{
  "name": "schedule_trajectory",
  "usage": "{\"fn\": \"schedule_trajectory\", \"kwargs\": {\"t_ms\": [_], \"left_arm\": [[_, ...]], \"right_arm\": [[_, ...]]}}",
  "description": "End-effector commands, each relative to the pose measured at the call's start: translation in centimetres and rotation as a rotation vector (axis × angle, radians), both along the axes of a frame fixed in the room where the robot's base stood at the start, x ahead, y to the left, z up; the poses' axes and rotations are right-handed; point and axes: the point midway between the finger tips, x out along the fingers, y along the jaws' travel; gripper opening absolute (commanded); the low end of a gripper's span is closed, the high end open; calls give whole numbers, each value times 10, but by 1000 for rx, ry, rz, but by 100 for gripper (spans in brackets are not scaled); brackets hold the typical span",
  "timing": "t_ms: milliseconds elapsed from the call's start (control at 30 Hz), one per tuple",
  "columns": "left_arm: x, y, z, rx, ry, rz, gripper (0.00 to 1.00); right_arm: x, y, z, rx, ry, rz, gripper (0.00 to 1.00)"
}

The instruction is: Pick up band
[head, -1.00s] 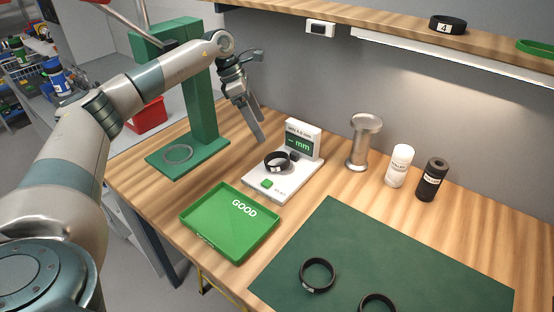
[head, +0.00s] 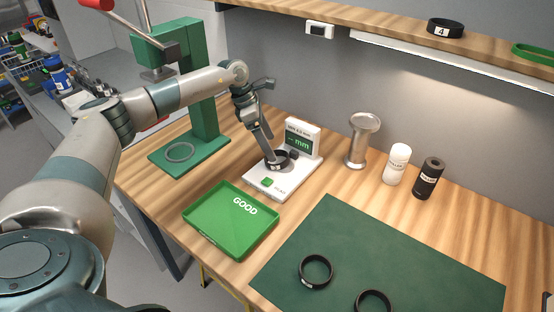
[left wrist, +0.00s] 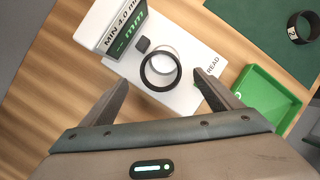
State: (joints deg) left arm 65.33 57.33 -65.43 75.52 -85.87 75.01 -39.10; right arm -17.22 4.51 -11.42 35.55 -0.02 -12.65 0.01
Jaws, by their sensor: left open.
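Two more black bands lie on the green mat, one nearer the gauge (head: 316,286) and one at the front (head: 373,301). My right gripper is not clearly seen.
A green GOOD tray (head: 231,219) stands in front of the gauge. A green press (head: 203,115) stands left of it. A metal stand (head: 362,140), a white bottle (head: 397,164) and a black bottle (head: 428,178) stand to the right. A shelf (head: 385,29) runs above.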

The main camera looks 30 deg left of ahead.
Motion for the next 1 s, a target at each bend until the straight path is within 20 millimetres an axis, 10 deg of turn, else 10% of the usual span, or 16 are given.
{"fn": "schedule_trajectory", "kwargs": {"t_ms": [433,933,1000], "left_arm": [[5,-14,-41,-1,1,1,85],[5,-15,-44,0,0,0,85],[5,-15,-44,0,0,0,73]], "right_arm": [[0,0,29,0,-1,0,31],[0,0,29,0,-1,1,31],[0,0,29,0,-1,1,31]]}}
